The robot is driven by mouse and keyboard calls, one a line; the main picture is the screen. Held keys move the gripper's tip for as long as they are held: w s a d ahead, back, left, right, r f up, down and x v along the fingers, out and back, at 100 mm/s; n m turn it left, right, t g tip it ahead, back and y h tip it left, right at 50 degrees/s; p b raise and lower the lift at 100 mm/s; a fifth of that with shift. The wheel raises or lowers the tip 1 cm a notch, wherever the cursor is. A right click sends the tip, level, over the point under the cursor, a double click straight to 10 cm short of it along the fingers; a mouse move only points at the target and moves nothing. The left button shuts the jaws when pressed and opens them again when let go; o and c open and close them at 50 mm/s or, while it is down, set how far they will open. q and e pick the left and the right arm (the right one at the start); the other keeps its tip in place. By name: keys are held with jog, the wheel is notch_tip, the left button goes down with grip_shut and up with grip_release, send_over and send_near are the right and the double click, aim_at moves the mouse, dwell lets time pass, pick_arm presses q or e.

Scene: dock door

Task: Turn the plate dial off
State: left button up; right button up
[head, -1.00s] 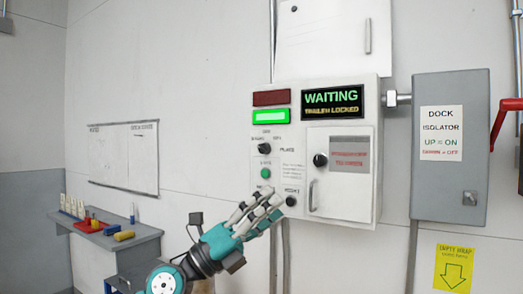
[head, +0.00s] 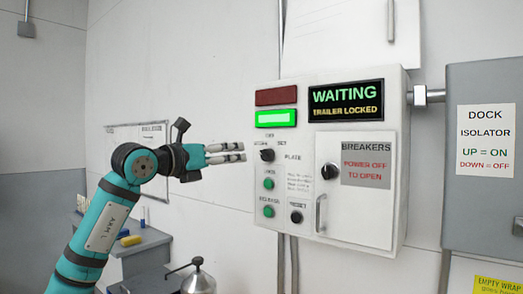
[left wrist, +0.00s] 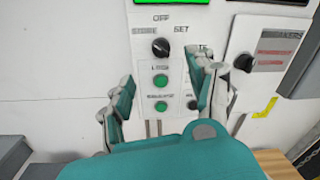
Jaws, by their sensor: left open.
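The plate dial (head: 267,155) is a black knob at the upper left of the white control box, beside the word PLATE. It also shows in the left wrist view (left wrist: 161,47), below OFF and between STORE and SET; its pointer appears to lean up and left, toward STORE, but is small. My left gripper (head: 241,152) is open and empty, just left of the dial in the head view. In the left wrist view its fingers (left wrist: 165,72) spread either side of the button column, with the dial above and between them, apparently untouched. My right gripper is not in view.
Green buttons (head: 268,184) and a black reset knob (head: 296,216) sit below the dial. A breaker door (head: 327,225) with its own black knob (head: 330,172) is to the right. The lit display (head: 346,100) reads WAITING, TRAILER LOCKED. The grey isolator (head: 485,210) stands farther right.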

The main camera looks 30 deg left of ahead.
pick_arm(q)
jog(key=p, duration=0.1)
send_near(262, 155)
jog(key=w, duration=0.2)
jog(key=w+p, duration=0.1)
jog(key=w, duration=0.1)
jog(key=w+d+p, duration=0.1)
jog(key=w, duration=0.2)
jog(key=shift+r, duration=0.15)
jog(key=shift+w+d, duration=0.1)
jog(key=shift+w, duration=0.95)
jog(key=shift+w+p, duration=0.35)
jog(key=c, duration=1.1)
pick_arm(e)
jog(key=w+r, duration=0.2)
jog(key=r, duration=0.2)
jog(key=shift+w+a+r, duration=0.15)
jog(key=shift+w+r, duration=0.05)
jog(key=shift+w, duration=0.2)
